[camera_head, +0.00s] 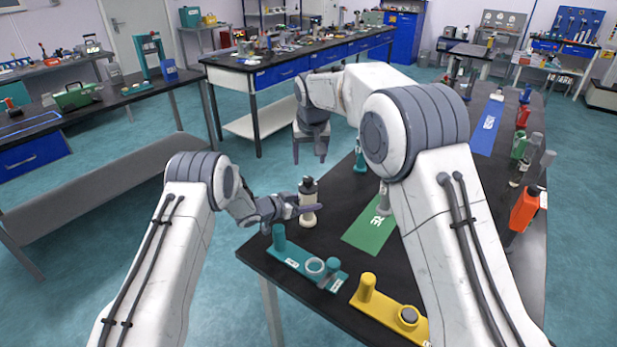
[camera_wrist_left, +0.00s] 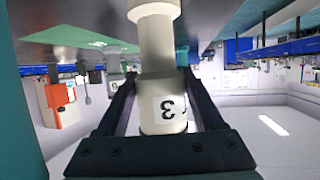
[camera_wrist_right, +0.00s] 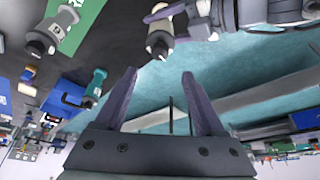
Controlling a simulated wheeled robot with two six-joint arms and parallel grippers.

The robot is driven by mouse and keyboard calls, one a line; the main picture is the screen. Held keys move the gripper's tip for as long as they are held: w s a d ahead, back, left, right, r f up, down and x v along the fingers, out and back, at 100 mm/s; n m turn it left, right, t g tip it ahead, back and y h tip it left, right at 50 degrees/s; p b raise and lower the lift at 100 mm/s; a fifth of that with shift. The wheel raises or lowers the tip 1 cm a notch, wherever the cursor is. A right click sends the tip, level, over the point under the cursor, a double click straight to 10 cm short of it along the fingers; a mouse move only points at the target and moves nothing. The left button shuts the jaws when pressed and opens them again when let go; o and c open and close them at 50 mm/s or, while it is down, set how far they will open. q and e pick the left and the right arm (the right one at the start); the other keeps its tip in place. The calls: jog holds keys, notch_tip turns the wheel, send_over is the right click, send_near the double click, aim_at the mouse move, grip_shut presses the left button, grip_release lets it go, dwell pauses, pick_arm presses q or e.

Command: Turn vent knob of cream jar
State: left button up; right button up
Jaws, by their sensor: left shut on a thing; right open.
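The cream jar (camera_head: 308,215) stands upright near the table's left edge, with a dark top part. My left gripper (camera_head: 298,205) is shut on its middle. My right gripper (camera_head: 311,155) is open and empty, above and behind the jar, beyond the table edge in the head view. The right wrist view shows its spread fingers (camera_wrist_right: 160,85) and the jar (camera_wrist_right: 159,38) beyond them. I cannot make out the vent knob clearly.
A teal fixture (camera_head: 300,262) and a yellow fixture (camera_head: 385,308) lie at the front. A green mat (camera_head: 368,235) carries another pale jar (camera_head: 383,203), partly behind my right arm. A teal bottle (camera_head: 360,155) stands further back. Several bottles, one orange (camera_head: 523,210), line the right edge.

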aim_at(308, 179)
jog(key=x, duration=1)
jog(key=shift+f, duration=0.1)
grip_shut()
